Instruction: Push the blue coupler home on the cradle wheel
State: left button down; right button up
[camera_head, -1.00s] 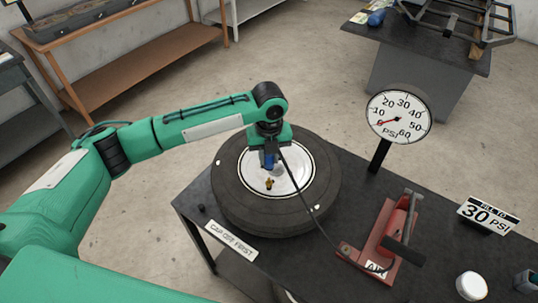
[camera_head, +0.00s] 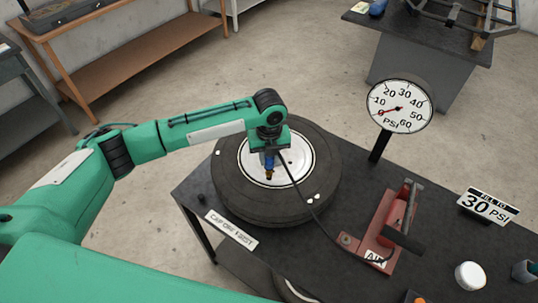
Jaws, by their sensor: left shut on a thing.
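My left gripper (camera_head: 269,151) is shut on the blue coupler (camera_head: 269,161) and holds it pointing down over the wheel (camera_head: 232,198). The wheel lies flat, a black tyre around a white rim, on the dark table. A small brass valve (camera_head: 269,174) shows directly below the coupler. The coupler's lower end meets the valve in the picture; whether it is fully seated cannot be told. A black hose (camera_head: 312,212) runs from the coupler to the red pump (camera_head: 385,232). My right gripper is not in view.
A PSI gauge (camera_head: 400,106) stands behind the pump, its needle near zero. A "30 PSI" sign (camera_head: 488,207), a white round container (camera_head: 470,275) and a "cap off first" plate (camera_head: 231,230) are on the table. A small black cap (camera_head: 201,199) lies left of the wheel.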

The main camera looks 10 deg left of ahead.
pick_arm(q)
jog(key=shift+f+b, duration=0.45)
jog(key=shift+f, duration=0.7)
jog(key=c, duration=1.1)
grip_release()
notch_tip(320, 180, up, 7)
jog(key=p, duration=0.6)
jog(key=shift+p, duration=0.3)
